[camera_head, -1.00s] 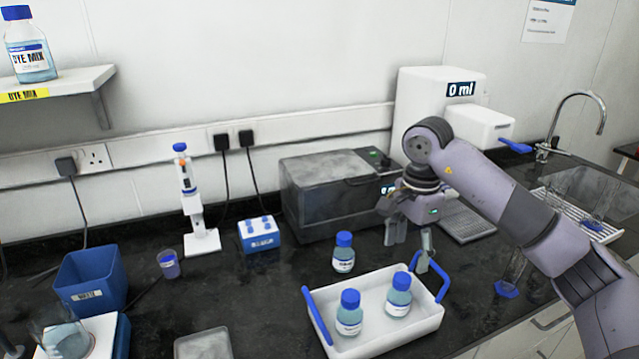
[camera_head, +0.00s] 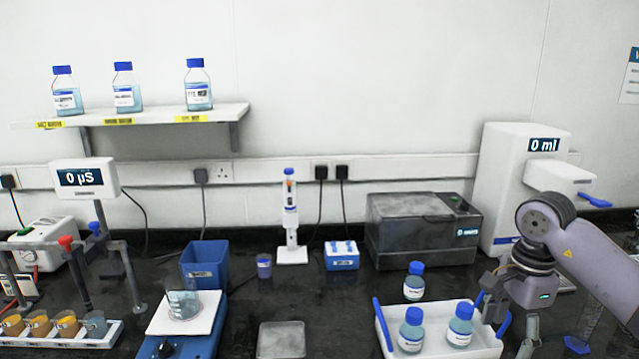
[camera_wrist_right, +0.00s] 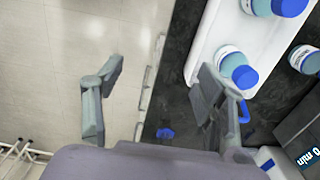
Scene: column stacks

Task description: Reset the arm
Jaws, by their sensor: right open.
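My right arm comes in from the right in the head view. Its gripper (camera_head: 508,316) is by the right end of the white tray (camera_head: 440,340), near the tray's blue handle. In the right wrist view the gripper (camera_wrist_right: 163,80) has its fingers wide apart with nothing between them, over the counter's front edge and the floor. The tray's end (camera_wrist_right: 205,62) lies beside the right finger. My left gripper is not in view.
Two blue-capped bottles (camera_head: 411,331) (camera_head: 460,326) stand in the tray; another bottle (camera_head: 414,284) stands behind it. A grey heater box (camera_head: 422,232) and a white dispenser (camera_head: 508,185) are behind. A blue-based cylinder (camera_head: 578,345) stands right of the gripper.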

